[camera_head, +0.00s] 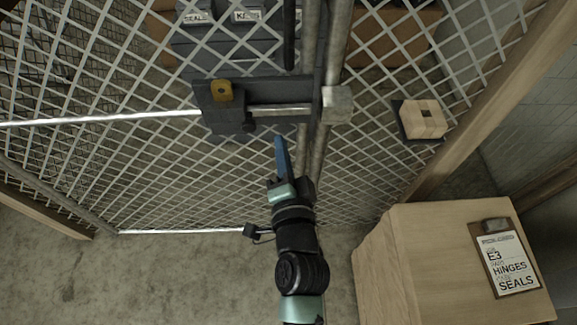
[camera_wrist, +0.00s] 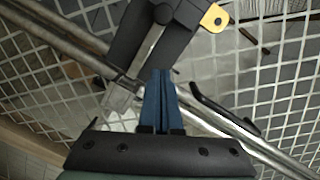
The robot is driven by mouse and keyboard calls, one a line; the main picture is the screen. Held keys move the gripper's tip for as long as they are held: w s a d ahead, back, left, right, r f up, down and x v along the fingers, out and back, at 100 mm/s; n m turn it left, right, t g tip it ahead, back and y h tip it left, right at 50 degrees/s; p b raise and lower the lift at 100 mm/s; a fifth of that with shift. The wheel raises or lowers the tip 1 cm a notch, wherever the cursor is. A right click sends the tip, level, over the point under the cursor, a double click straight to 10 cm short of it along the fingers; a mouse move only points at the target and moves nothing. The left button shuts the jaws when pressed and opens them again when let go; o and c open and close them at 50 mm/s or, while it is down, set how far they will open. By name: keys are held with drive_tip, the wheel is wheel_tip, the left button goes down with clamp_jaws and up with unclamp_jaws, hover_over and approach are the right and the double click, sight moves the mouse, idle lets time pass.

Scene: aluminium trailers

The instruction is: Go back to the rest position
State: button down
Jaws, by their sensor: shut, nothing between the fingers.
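My gripper (camera_head: 280,140) has blue fingers that lie together with nothing between them. In the head view it points up toward the mesh gate, just below the dark latch housing (camera_head: 212,106) with its yellow tab (camera_head: 221,91). A metal bolt (camera_head: 280,110) runs from the housing to the gate post. In the wrist view the fingers (camera_wrist: 160,75) overlap the lower edge of the dark latch (camera_wrist: 150,40), and the yellow tab (camera_wrist: 214,18) shows at upper right. I cannot tell whether the fingertips touch the latch.
A wooden box (camera_head: 400,245) with a clipboard (camera_head: 505,262) stands at lower right. A wooden block on a dark plate (camera_head: 423,119) is on the mesh at right. Dark bins (camera_head: 225,45) are behind the mesh. Bare concrete floor (camera_head: 170,275) lies at lower left.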

drive_tip(key=s, duration=0.4)
drive_tip(key=shift+d+r+b, duration=0.15)
drive_tip(key=shift+r+b, duration=0.1)
drive_tip(key=shift+b, duration=0.15)
